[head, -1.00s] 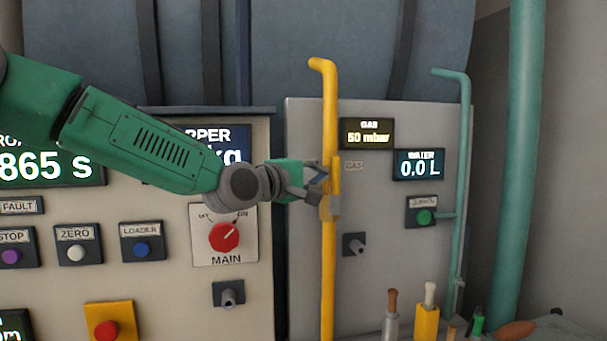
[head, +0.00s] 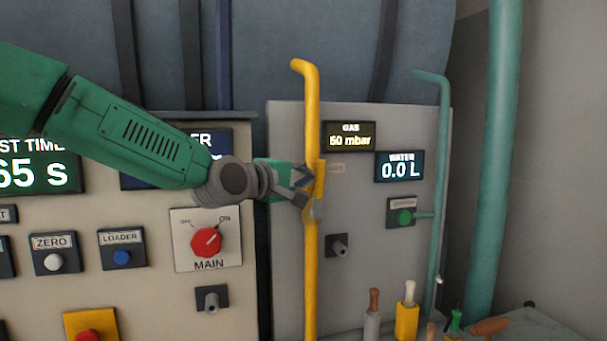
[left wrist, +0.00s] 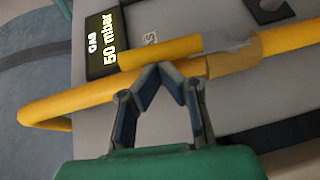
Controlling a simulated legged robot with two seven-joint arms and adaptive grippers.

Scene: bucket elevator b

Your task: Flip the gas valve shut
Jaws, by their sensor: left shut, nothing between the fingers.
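The yellow gas pipe (head: 311,262) runs vertically up the grey panel and bends left at its top. The gas valve (head: 314,210) sits on it, with a yellow handle (head: 320,178) lying along the pipe. In the left wrist view the valve body (left wrist: 230,52) shows grey, and a yellow handle part (left wrist: 160,52) lies in line with the pipe. My left gripper (head: 306,185) is shut and empty, with its fingertips at the pipe beside the valve. In the left wrist view its fingertips (left wrist: 162,68) meet just in front of the pipe; contact is unclear. My right gripper is not in view.
The gas display (head: 350,136) reads 50 mbar. The water display (head: 399,167) reads 0.0 L, above a green button (head: 404,217). A red MAIN knob (head: 206,242) is on the left panel. A green pipe (head: 437,190) and tool handles (head: 407,310) are at right.

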